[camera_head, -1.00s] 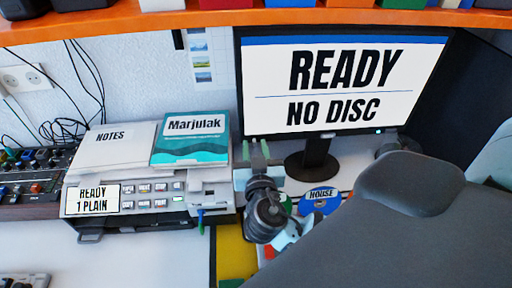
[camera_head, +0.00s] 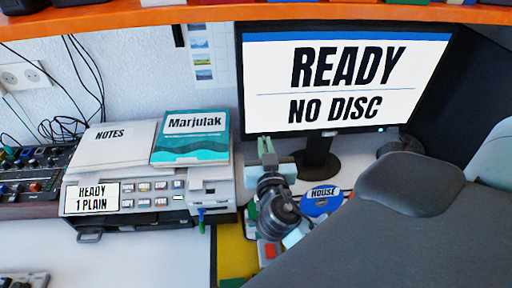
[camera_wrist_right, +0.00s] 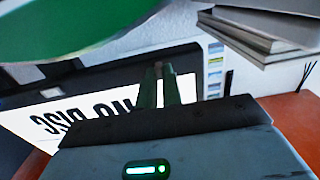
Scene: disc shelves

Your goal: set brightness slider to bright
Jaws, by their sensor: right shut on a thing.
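My right gripper (camera_head: 266,146) is in front of the monitor's lower left corner, with its fingers pointing up and away. In the right wrist view its two fingers (camera_wrist_right: 160,84) are close together. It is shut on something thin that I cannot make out. The monitor (camera_head: 345,80) reads READY, NO DISC; it also shows inverted in the right wrist view (camera_wrist_right: 85,108). I cannot pick out the brightness slider in either view. My left gripper is not in view.
A printer-like unit (camera_head: 150,222) with a READY 1 PLAIN display stands at left, bearing NOTES papers (camera_head: 110,148) and a Marjulak booklet (camera_head: 190,140). A mixer (camera_head: 35,170) is at far left.

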